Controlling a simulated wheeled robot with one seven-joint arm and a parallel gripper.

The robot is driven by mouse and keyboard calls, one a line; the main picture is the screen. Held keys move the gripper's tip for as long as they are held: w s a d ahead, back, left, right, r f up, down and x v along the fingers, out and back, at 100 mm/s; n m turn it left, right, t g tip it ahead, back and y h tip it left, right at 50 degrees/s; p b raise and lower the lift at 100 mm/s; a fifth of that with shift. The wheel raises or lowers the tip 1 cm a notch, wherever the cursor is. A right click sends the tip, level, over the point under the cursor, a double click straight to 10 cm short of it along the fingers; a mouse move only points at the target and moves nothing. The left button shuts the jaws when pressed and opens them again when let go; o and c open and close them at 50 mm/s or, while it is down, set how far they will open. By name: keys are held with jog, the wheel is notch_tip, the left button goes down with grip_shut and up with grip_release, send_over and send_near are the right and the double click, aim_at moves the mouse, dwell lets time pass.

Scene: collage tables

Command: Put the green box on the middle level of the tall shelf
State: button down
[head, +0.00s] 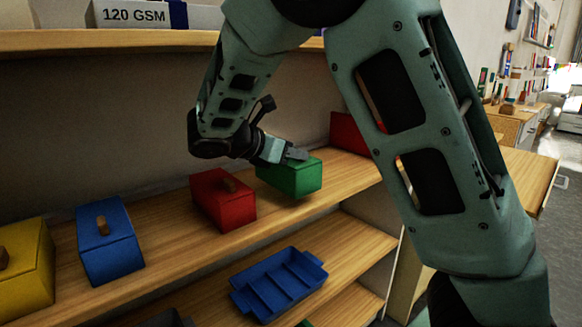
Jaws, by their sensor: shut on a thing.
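The green box (296,178) is on or just above a wooden shelf board (165,222), to the right of a red box. My gripper (292,155) is at the top of the green box and is shut on it, with its fingers partly hidden. I cannot tell whether the box's underside touches the board. The shelf has a higher board (120,39) above this one and a lower board (345,245) below it.
A red box (225,200), a blue box (108,242) and a yellow box (25,272) stand left on the same board. Another red box (347,132) is behind my arm. A blue divided tray (278,284) lies on the lower board. A side table (525,175) is at right.

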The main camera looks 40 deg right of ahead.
aim_at(291, 162)
notch_tip(291, 162, down, 3)
jog(key=shift+f, duration=0.1)
jog(key=shift+w+f, duration=0.15)
jog(key=shift+w, duration=0.05)
jog(key=c, duration=1.1)
grip_release()
jog(key=shift+o, duration=0.2)
jog(key=v, duration=1.2)
jog(key=shift+a+p, duration=0.1)
jog(key=shift+p, duration=0.3)
jog(key=shift+s, duration=0.1)
